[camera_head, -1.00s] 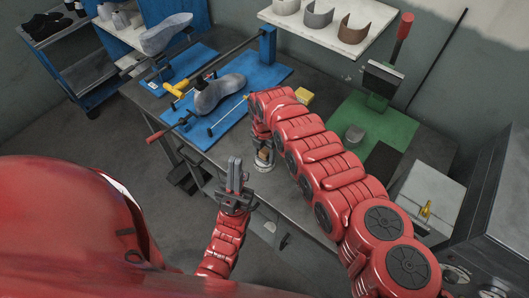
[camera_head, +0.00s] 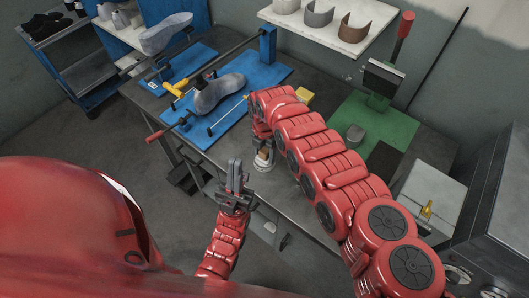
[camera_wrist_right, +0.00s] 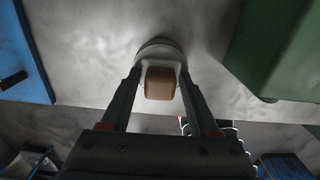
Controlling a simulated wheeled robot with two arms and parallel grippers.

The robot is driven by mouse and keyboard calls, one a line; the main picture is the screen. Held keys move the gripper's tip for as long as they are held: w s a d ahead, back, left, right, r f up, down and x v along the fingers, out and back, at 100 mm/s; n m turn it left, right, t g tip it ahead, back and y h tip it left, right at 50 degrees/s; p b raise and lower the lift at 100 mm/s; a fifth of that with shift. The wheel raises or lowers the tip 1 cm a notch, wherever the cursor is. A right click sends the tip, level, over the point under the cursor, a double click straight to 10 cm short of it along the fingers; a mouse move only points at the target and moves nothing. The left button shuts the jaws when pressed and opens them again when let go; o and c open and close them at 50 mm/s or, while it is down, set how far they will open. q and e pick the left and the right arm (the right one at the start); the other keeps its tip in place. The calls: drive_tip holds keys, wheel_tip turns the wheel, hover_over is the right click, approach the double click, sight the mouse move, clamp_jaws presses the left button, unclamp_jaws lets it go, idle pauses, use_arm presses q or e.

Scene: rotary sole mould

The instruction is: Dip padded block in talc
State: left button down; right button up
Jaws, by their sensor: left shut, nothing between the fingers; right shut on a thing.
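My right gripper (camera_head: 263,150) points down at the bench's front edge, shut on the padded block. In the right wrist view the block (camera_wrist_right: 160,83) is brown with a pale pad, held between the two fingers. A round pale dish (camera_wrist_right: 158,47) lies right at the block's far end, and it shows below the gripper in the head view (camera_head: 264,166). I cannot tell whether the pad touches the talc; the dish's inside is mostly hidden. My left gripper (camera_head: 234,172) is shut and empty, pointing up in front of the bench.
A blue plate (camera_head: 232,117) with a grey shoe-shaped form (camera_head: 218,95) lies left of my right arm. A yellow block (camera_head: 303,95) sits behind the arm. A green base (camera_head: 398,127) with a red-handled press stands to the right. A shelf (camera_head: 335,32) hangs above the back.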

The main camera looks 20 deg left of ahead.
sight(264, 151)
drive_tip(key=shift+s, duration=0.1)
idle(0.4)
wheel_tip(264, 151, up, 2)
drive_tip(key=shift+p, duration=0.8)
drive_tip(key=shift+r+p, duration=1.35)
drive_tip(key=shift+r, duration=1.15)
drive_tip(key=shift+f, duration=0.1)
